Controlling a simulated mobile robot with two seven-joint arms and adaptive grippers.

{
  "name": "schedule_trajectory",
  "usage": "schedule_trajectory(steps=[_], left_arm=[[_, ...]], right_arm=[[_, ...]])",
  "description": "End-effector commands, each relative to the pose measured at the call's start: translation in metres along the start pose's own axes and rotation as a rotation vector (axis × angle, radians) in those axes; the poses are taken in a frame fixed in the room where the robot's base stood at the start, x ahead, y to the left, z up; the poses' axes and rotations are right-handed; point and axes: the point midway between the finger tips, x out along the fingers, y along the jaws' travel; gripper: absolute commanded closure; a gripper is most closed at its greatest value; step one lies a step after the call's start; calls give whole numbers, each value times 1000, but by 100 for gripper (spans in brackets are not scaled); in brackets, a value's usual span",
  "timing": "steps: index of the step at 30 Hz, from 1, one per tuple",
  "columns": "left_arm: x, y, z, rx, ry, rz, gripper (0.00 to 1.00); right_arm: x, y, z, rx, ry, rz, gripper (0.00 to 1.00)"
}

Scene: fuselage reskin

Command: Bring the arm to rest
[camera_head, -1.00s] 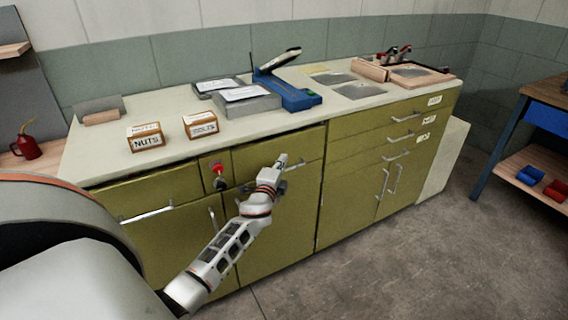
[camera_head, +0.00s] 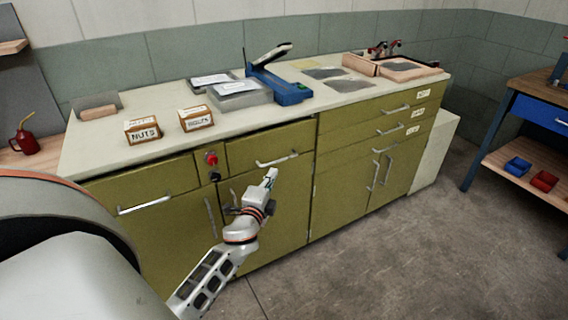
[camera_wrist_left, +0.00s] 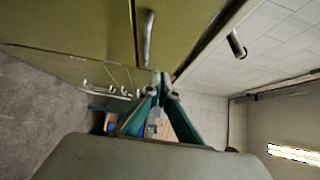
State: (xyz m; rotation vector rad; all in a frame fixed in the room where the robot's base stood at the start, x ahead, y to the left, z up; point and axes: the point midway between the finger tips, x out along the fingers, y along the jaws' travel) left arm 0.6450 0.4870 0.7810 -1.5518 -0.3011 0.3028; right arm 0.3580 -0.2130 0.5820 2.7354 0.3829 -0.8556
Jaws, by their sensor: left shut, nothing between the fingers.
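My left arm comes in from the lower left in the head view. Its gripper (camera_head: 271,178) is in front of the olive cabinet (camera_head: 275,212), below a drawer handle (camera_head: 277,160). In the left wrist view the gripper's fingers (camera_wrist_left: 160,82) meet at their tips, with nothing between them. Cabinet handles and the drawer edge show beyond the fingers. The gripper appears apart from the cabinet front. My right gripper is not in view.
On the worktop (camera_head: 100,150) stand a nuts box (camera_head: 142,130), a bolts box (camera_head: 196,118) and a blue tool (camera_head: 280,85). A red knob (camera_head: 211,158) is on the cabinet front. A workbench (camera_head: 530,110) stands right. Floor (camera_head: 400,250) is clear.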

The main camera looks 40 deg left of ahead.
Motion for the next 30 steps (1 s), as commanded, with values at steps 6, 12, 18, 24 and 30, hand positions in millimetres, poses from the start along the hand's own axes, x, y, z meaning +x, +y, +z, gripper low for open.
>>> schedule_trajectory(steps=[6, 12, 18, 24, 30], left_arm=[[-3, 0, 0, 1, 0, 0, 100], [-25, 18, -14, -85, 37, 54, 100], [-116, 79, -62, -410, 128, 280, 100], [-235, 131, -109, -767, 148, 568, 100], [-334, 154, -141, -1035, 105, 800, 100]], right_arm=[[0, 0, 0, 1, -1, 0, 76], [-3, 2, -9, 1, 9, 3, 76], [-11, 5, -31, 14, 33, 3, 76], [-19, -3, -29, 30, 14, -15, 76], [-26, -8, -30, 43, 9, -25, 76]])
